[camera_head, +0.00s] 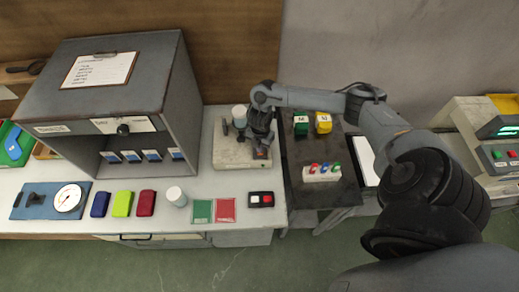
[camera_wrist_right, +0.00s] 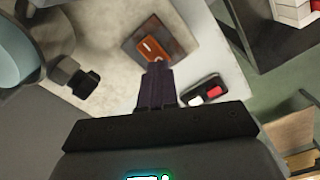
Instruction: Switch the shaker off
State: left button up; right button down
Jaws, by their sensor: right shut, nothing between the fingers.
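The shaker (camera_head: 230,155) is a pale base plate with a white cup (camera_head: 240,113) held at its back left. An orange rocker switch (camera_head: 262,154) sits in a dark housing at its front right corner. The switch also shows in the wrist view (camera_wrist_right: 153,47), with a small light mark on it. My right gripper (camera_head: 261,146) is shut and empty, pointing down over the switch. In the wrist view its fingertips (camera_wrist_right: 156,66) are at the lower edge of the switch; I cannot tell whether they touch it. My left gripper is not in view.
A black box with white and red buttons (camera_head: 261,199) lies in front of the shaker. Green and red cards (camera_head: 213,211) and a white cylinder (camera_head: 176,196) lie to its left. A grey cabinet (camera_head: 60,90) stands further left. A dark side table (camera_head: 325,195) is at right.

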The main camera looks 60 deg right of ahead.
jog(key=shift+f, duration=0.4)
